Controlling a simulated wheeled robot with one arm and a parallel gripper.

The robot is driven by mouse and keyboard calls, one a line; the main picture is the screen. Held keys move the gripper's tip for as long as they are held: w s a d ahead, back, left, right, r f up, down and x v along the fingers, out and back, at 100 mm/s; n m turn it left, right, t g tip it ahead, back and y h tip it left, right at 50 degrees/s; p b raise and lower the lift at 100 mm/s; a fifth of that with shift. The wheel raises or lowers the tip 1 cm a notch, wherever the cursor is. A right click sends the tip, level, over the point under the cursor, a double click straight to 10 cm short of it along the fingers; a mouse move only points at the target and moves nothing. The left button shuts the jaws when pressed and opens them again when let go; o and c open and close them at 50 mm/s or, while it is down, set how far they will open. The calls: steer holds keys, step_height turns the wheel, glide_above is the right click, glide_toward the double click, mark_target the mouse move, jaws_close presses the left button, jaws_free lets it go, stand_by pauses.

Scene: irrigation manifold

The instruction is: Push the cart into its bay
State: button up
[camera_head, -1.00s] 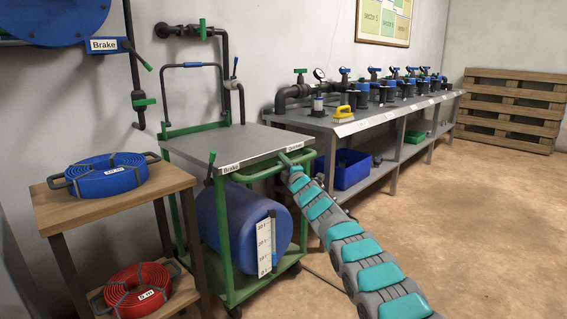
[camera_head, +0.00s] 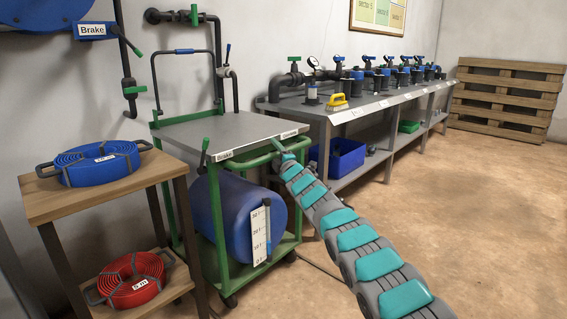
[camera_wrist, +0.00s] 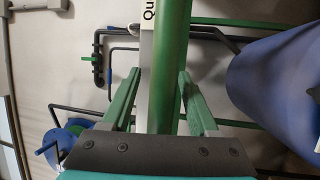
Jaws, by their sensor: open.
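The cart (camera_head: 212,132) has a green frame, a grey top with a "Brake" label, a green lever and a blue tank (camera_head: 238,215) on its lower shelf. It stands near the wall, between the wooden hose stand and the bench. My gripper (camera_head: 280,149) is at the green push handle (camera_head: 235,164) on the cart's near side. In the wrist view my gripper (camera_wrist: 159,74) has its two green fingers spread, with a green bar (camera_wrist: 170,60) of the cart between them and gaps beside it. The tank (camera_wrist: 275,85) fills the right there. I cannot tell where the bay's edges are.
The wooden stand (camera_head: 52,207) with a blue hose coil (camera_head: 98,163) and a red one (camera_head: 132,281) is close on the cart's left. The bench (camera_head: 330,113) with pipes and valves is close on its right. A pallet (camera_head: 505,97) leans far back. Floor at right is clear.

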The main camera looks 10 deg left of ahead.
steer(key=shift+s+d+f, duration=0.25)
steer(key=shift+d+f, duration=0.15)
steer(key=shift+d, duration=0.1)
steer(key=shift+s+d+b, duration=0.4)
steer(key=shift+s+b, duration=0.15)
steer(key=shift+h, duration=0.4)
steer(key=shift+w+d+b+v, duration=0.15)
steer(key=shift+d+b+v, duration=0.05)
steer(key=shift+v, duration=0.85)
steer(key=shift+w+d+b+v, duration=0.1)
steer(key=shift+d+b+v, duration=0.15)
steer(key=shift+v, duration=0.85)
steer(key=shift+f, duration=0.1)
